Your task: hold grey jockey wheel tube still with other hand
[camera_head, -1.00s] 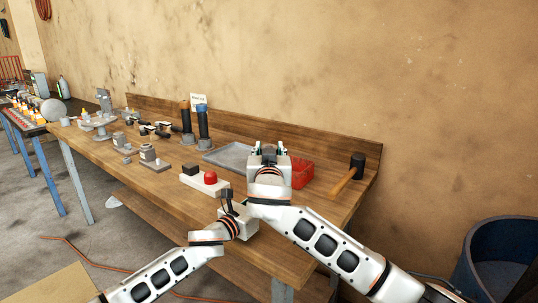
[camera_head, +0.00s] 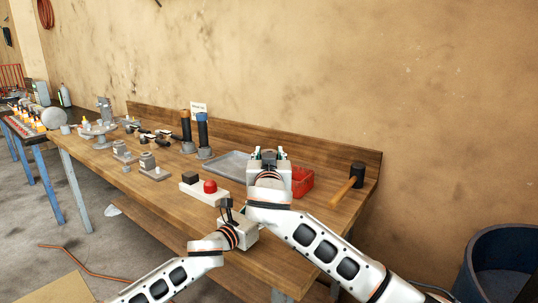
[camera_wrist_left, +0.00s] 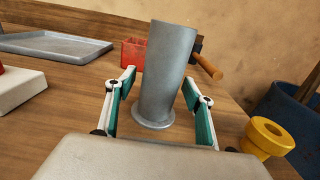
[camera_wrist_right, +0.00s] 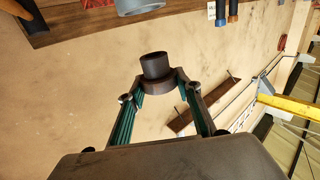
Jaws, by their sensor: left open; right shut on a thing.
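The grey jockey wheel tube (camera_wrist_left: 168,75) stands upright on its flange in the left wrist view. It is between the spread fingers of my left gripper (camera_wrist_left: 158,92), with a visible gap at the left finger and little or none at the right. My left gripper is open. My right gripper (camera_wrist_right: 158,82) is shut on a dark round part with a short hollow collar (camera_wrist_right: 155,66), held up in the air. In the head view my right gripper (camera_head: 269,154) is over the bench, and my arms hide the tube.
A yellow ring-like part (camera_wrist_left: 266,136) is close right of the left gripper. A red bin (camera_head: 301,181), grey tray (camera_head: 226,163) and mallet (camera_head: 350,183) lie behind on the wooden bench. A red button on a white box (camera_head: 210,187) is left of the grippers.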

